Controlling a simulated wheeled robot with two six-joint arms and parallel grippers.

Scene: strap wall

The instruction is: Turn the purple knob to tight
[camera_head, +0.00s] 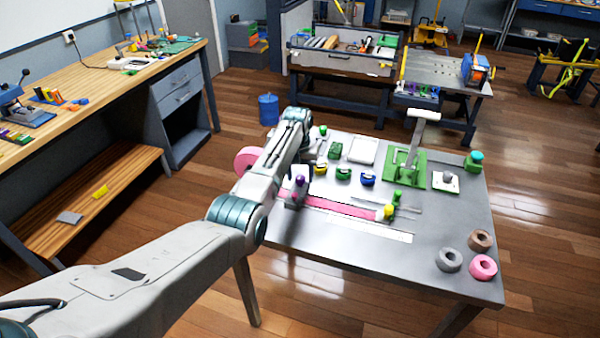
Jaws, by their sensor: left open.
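The purple knob (299,181) sits on a small grey block (294,200) at the left part of the grey table (450,215). A pink strap (340,207) runs right from this block toward a yellow knob (388,211). A pink roll (247,160) stands at the table's left edge, partly behind my arm. My left gripper (307,167) is open, just above and beside the purple knob; my own arm partly hides it. I cannot tell whether it touches the knob. Any tight marking is too small to see. My right gripper is not in view.
Green, yellow and blue clamps (343,173) stand in a row behind the strap. A green stand with a grey handle (407,165) rises at the back. Pink, grey and brown rings (483,267) lie front right.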

